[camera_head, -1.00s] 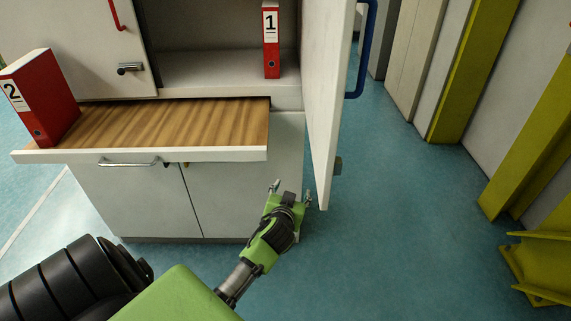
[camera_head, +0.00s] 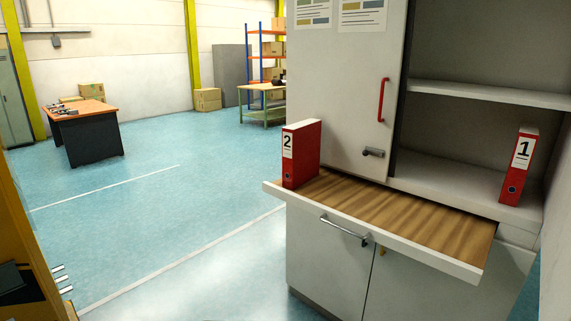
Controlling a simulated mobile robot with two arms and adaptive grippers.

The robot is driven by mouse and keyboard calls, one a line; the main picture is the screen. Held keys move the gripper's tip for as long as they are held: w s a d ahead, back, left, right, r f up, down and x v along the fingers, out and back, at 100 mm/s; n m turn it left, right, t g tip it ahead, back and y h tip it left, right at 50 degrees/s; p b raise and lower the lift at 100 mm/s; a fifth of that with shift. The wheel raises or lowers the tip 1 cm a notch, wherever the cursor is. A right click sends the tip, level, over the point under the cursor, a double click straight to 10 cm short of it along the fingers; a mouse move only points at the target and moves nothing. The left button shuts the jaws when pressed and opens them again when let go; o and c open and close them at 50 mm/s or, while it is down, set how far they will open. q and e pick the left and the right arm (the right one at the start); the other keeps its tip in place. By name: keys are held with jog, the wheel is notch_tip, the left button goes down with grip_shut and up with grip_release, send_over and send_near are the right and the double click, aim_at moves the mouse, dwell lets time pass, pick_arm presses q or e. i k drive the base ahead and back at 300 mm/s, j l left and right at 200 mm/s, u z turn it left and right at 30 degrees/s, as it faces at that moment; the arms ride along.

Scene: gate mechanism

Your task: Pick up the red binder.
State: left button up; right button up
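Two red binders are in view. The binder labelled 2 (camera_head: 309,152) stands upright on the left end of the pulled-out wooden board (camera_head: 400,212). The binder labelled 1 (camera_head: 519,166) stands upright, leaning slightly in the picture, on the lower shelf (camera_head: 440,183) inside the open right side of the white cabinet (camera_head: 345,90). Neither of my grippers shows in this view, so no gripper is seen at either binder.
The cabinet's left door, with a red handle (camera_head: 383,99), is shut. A pale panel (camera_head: 557,230) stands at the right edge. The blue floor (camera_head: 170,220) left of the cabinet is open. A dark desk (camera_head: 88,138) and a shelving rack (camera_head: 263,60) stand farther back.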

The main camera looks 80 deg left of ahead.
aim_at(301, 141)
jog(key=u, duration=1.9)
jog(key=i+l+u, duration=0.2)
jog(key=i+u, duration=0.15)
jog(key=i, duration=0.15)
jog(key=i+l+u, duration=0.35)
jog(key=i+l, duration=0.05)
jog(key=i, duration=0.1)
